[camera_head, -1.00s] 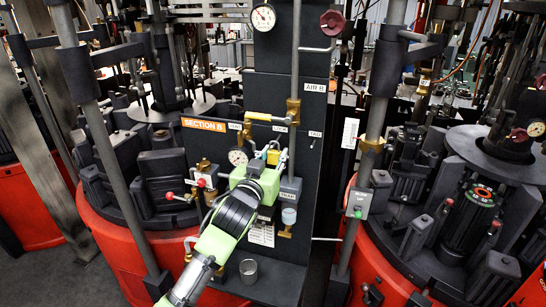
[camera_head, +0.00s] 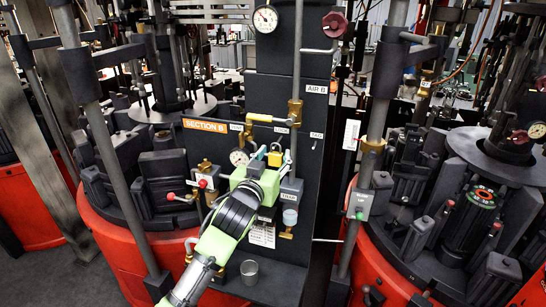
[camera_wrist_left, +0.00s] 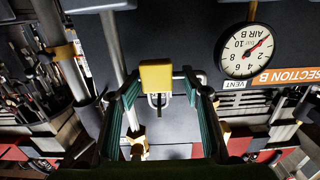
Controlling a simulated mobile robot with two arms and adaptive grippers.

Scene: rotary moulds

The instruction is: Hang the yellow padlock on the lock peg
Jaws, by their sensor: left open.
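The yellow padlock (camera_head: 274,159) is in front of the dark panel, below the brass valve, in the head view. In the wrist view its yellow body (camera_wrist_left: 156,75) sits between the fingertips, and its pale shackle (camera_wrist_left: 157,99) extends below the body in that upside-down picture. My left gripper (camera_head: 273,155) is open around the padlock, also in the wrist view (camera_wrist_left: 159,80), with gaps visible on both sides. I cannot tell whether the shackle is around the lock peg, which I cannot make out clearly. My right gripper is not in view.
A pressure gauge (camera_head: 239,157), also in the wrist view (camera_wrist_left: 244,50), and a red-knobbed lever (camera_head: 202,184) are close by. A grey cup (camera_head: 249,272) stands on the lower ledge.

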